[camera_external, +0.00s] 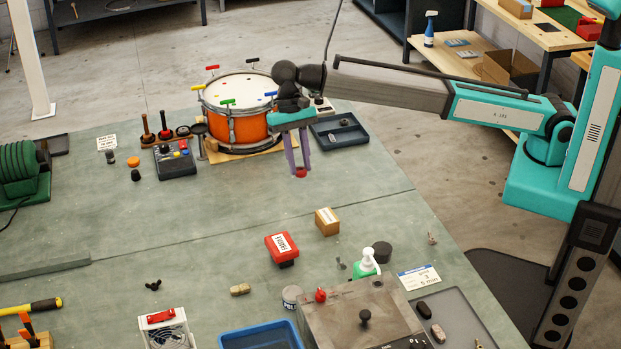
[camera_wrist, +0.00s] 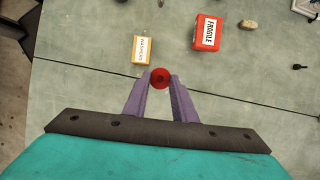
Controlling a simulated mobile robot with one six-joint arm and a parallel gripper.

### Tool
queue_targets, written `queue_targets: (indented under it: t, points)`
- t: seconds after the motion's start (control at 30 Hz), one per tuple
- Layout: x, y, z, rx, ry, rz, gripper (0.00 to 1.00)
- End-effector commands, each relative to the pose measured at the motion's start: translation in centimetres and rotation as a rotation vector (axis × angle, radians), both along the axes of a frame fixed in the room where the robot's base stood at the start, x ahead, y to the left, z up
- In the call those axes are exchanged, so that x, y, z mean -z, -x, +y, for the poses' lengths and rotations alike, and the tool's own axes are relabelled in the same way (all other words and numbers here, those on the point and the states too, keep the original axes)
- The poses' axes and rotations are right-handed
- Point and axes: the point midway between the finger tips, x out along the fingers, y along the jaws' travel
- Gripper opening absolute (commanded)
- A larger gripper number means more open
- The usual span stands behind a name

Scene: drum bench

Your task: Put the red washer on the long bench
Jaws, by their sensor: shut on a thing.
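The red washer (camera_wrist: 160,77) is a small red disc with a dark centre, held between the tips of my gripper (camera_wrist: 160,82) in the wrist view. In the external view my gripper (camera_external: 300,172) points down with its purple fingers, and the red washer (camera_external: 300,172) shows at their tips. It is held above the green long bench (camera_external: 230,220), in front of the drum. The height of the washer over the bench is hard to tell.
An orange drum (camera_external: 240,125) stands behind my gripper, with a dark tray (camera_external: 338,131) beside it. A cardboard box (camera_external: 327,222) and a red FRAGILE box (camera_external: 282,249) sit nearer the camera. The bench middle left is clear.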

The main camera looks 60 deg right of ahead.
Motion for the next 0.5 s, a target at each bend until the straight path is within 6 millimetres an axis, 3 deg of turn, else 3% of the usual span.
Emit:
queue_targets:
  t: [0.1,0.5]
  points:
    - [-0.4,2.0,3.8,-0.052,0.000,0.000,0.01]
    - [-1.5,10.3,14.2,-0.213,0.000,0.000,0.01]
